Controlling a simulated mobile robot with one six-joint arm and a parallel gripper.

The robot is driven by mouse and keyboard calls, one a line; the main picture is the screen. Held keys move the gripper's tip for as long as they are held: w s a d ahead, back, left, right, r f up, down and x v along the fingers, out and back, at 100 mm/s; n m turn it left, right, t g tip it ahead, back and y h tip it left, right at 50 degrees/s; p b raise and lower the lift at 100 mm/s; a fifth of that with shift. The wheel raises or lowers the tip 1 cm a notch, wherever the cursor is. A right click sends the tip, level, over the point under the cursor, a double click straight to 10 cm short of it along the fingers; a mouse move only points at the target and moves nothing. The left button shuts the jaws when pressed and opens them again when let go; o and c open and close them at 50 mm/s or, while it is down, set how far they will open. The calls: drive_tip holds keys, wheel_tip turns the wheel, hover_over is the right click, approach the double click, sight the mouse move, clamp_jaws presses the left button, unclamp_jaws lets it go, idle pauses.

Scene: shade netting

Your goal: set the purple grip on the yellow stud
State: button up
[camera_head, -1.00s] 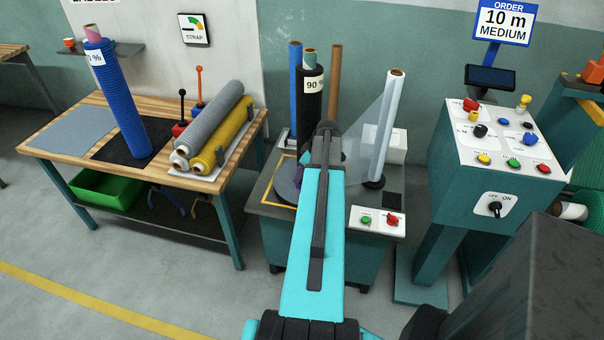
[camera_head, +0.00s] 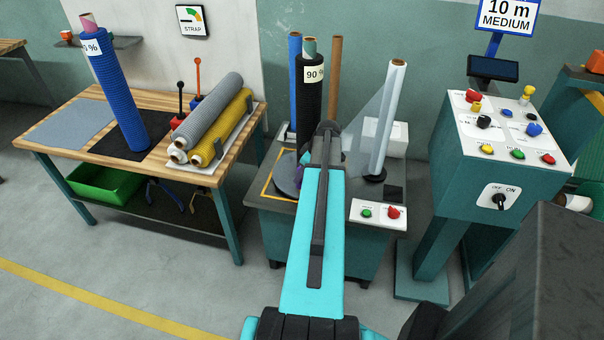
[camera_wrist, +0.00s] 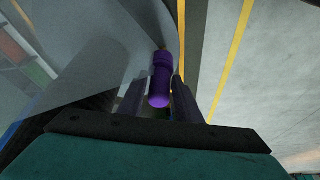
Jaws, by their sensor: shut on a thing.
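The purple grip (camera_wrist: 160,85) is an upright-looking cylinder with a collar, between the two dark fingers of my gripper (camera_wrist: 158,100) in the wrist view. My gripper is shut on it, beside the edge of a grey round disc (camera_wrist: 110,35). In the head view only a sliver of purple shows beside my arm, at the machine with the round plate (camera_head: 286,175); my arm hides the fingers. I cannot clearly make out a yellow stud at the grip. Whether the grip touches anything below it is hidden.
The black 90 % roll (camera_head: 311,100) stands on the machine close by my arm, and a clear film roll (camera_head: 387,115) stands to its right. A control panel (camera_head: 510,130) is farther right. A workbench (camera_head: 75,170) with rolls is at left.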

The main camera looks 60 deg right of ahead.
drive_tip(key=shift+f+b, duration=1.5)
drive_tip(key=shift+f, duration=0.25)
idle(2.0)
drive_tip(key=o, duration=1.1)
drive_tip(key=shift+r, duration=0.15)
drive_tip(key=shift+b+v, duration=0.9)
drive_tip(key=shift+v, duration=5.9)
drive_tip(key=shift+w, duration=0.1)
